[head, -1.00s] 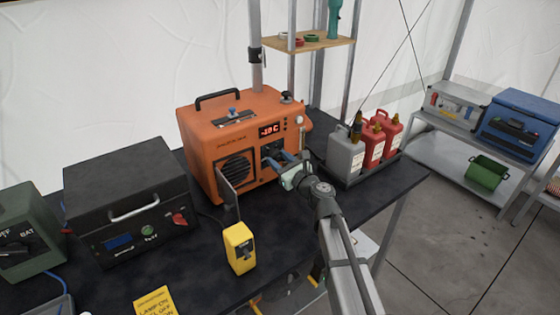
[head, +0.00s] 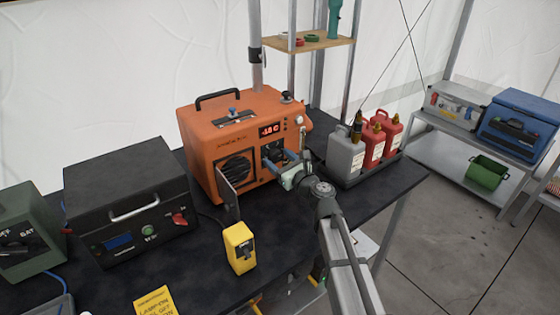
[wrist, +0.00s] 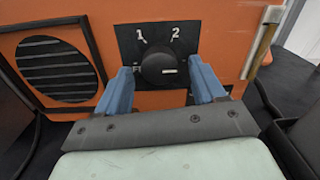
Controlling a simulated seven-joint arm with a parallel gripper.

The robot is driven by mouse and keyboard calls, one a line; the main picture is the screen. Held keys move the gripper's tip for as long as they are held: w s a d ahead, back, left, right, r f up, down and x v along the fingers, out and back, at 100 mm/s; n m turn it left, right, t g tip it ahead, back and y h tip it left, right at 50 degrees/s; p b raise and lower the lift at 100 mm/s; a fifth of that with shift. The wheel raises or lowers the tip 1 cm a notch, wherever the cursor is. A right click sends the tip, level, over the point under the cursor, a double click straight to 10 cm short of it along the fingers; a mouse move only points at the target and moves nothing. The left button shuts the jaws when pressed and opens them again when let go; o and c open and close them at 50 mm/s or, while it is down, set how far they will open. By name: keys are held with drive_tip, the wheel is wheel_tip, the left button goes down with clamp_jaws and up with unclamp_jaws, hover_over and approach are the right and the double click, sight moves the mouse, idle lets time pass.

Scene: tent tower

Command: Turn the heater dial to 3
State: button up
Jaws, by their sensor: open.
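The orange heater (head: 200,135) stands on the dark table, with a lit red display on its front. Its black round dial (wrist: 158,68) shows in the wrist view on a black plate, with the marks 1 and 2 above it. A pale mark on the knob faces right; the plate's right part is hidden behind a finger, and no 3 is visible. My gripper (wrist: 160,88) is open, with one blue finger on each side of the dial. I cannot tell whether the fingers touch it. In the head view my gripper (head: 283,164) is at the heater's front, hiding part of the dial.
An open flap (head: 228,193) sticks out left of my gripper. A yellow box (head: 240,247) stands in front of the heater, and a black unit (head: 130,205) is at left. Grey and red canisters (head: 345,152) stand in a tray to the right.

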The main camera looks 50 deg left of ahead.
drive_tip(key=d, duration=1.3)
drive_tip(key=shift+s+d, duration=0.15)
drive_tip(key=shift+d, duration=0.25)
